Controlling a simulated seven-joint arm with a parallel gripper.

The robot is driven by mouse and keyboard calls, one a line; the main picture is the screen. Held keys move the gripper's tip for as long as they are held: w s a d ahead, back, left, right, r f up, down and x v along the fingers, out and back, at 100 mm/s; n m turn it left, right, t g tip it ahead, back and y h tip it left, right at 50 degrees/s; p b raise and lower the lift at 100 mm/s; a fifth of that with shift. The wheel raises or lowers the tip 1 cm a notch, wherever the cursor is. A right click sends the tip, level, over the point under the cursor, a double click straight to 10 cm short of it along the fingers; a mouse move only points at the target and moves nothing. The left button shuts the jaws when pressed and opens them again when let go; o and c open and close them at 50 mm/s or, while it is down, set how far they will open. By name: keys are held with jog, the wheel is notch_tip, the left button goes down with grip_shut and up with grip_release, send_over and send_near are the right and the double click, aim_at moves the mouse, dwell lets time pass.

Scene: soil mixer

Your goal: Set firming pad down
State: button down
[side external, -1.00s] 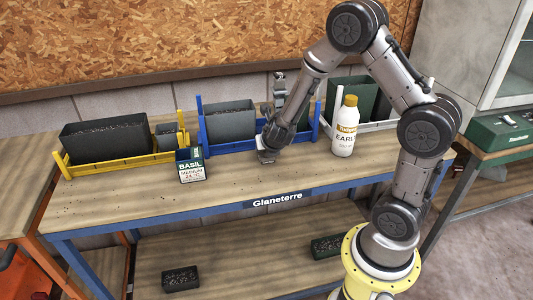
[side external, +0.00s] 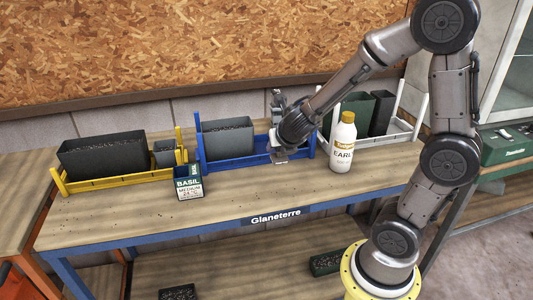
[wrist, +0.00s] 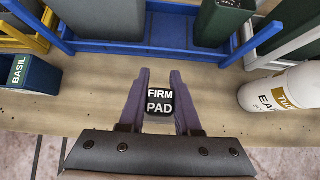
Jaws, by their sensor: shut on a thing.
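The firming pad (wrist: 160,102) is a small black block with white lettering reading FIRM PAD. In the wrist view it sits between the two fingers of my gripper (wrist: 160,80), which is shut on it. In the side view my gripper (side external: 280,158) points down at the right part of the blue tray (side external: 240,160), overlapping its front rail. The pad is too small to make out clearly there. I cannot tell whether the pad touches the tray or the bench.
A grey planter (side external: 228,140) stands in the blue tray. A white bottle (side external: 342,150) with a yellow cap stands to the right, a BASIL box (side external: 188,184) to the left. A yellow tray (side external: 120,178) and a white tray (side external: 392,134) flank these. The front bench top (side external: 260,192) is clear.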

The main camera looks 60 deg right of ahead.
aim_at(275, 160)
jog(key=s+a+r, duration=0.3)
jog(key=s, duration=0.4)
jog(key=shift+n+t+y, duration=0.5)
jog(key=shift+n+y, duration=0.1)
jog(key=shift+n, duration=0.3)
jog(key=w+r, duration=0.2)
jog(key=w, duration=0.1)
jog(key=w+r, duration=0.1)
jog(key=w, duration=0.1)
jog(key=shift+w+a, duration=0.25)
jog(key=shift+a, duration=0.1)
jog(key=w+d+r, duration=0.1)
jog(key=w+d, duration=1.1)
jog(key=w, duration=0.4)
jog(key=d+f+m+g+h, duration=0.1)
jog(key=d+f+m, duration=0.1)
jog(key=d+f, duration=0.35)
jog(key=w+d+f, duration=0.2)
jog(key=w, duration=0.1)
jog(key=w+d+f, duration=0.3)
jog(key=w, duration=0.1)
jog(key=w+d+f, duration=0.2)
jog(key=w+d, duration=0.1)
jog(key=w, duration=0.1)
jog(key=shift+d+f, duration=0.2)
jog(key=shift+w+d+f, duration=0.1)
jog(key=shift+w+f, duration=0.05)
jog(key=shift+f, duration=0.15)
jog(key=shift+w+f, duration=0.1)
jog(key=shift+f, duration=1.45)
